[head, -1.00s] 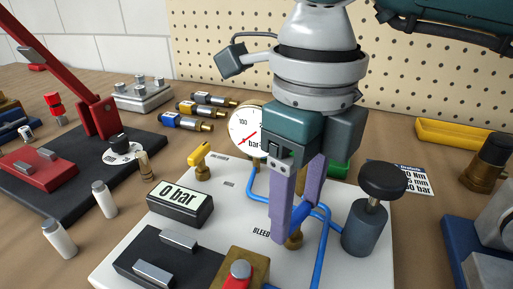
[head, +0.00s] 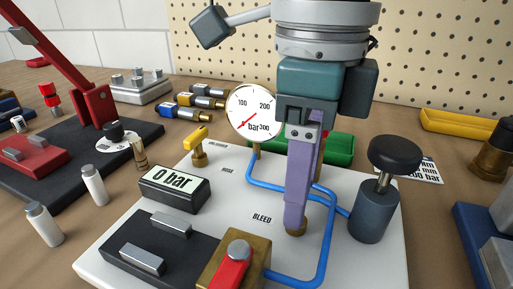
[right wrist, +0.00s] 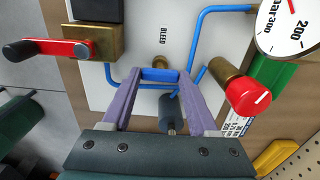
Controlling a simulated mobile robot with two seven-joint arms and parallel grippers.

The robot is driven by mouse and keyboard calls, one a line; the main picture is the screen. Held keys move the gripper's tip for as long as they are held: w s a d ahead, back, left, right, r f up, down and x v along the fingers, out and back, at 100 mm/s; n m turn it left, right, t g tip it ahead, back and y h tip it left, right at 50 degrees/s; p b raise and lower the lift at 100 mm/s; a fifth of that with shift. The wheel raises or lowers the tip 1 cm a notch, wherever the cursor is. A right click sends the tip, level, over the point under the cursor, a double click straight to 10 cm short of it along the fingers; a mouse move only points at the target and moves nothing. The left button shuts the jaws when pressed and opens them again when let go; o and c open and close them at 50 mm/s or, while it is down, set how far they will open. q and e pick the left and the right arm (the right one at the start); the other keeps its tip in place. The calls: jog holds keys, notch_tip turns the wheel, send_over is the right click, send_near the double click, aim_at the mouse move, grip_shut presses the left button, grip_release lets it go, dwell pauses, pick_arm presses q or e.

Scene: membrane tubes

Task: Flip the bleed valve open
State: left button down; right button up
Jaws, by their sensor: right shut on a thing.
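The bleed valve stands beside the printed word BLEED on the white panel (head: 215,225). Its brass base (head: 296,231) shows just below my fingertips in the head view. Its blue handle (right wrist: 160,75) shows between the fingertips in the right wrist view, and in the head view the finger hides it. My right gripper (head: 297,220) points down over the valve. Its purple fingers (right wrist: 160,77) are shut on the blue handle, one on each side. My left gripper is not in view.
Blue tubing (head: 331,235) runs close around the valve. A dark pump cylinder with a black knob (head: 395,155) stands to the right. A pressure gauge (head: 251,112) stands behind, and a 0 bar display (head: 172,188) at left. A red lever (head: 233,272) is in front.

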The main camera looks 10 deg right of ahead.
jog(key=o, duration=1.4)
jog(key=shift+r, duration=0.1)
notch_tip(320, 180, up, 10)
jog(key=shift+f, duration=0.1)
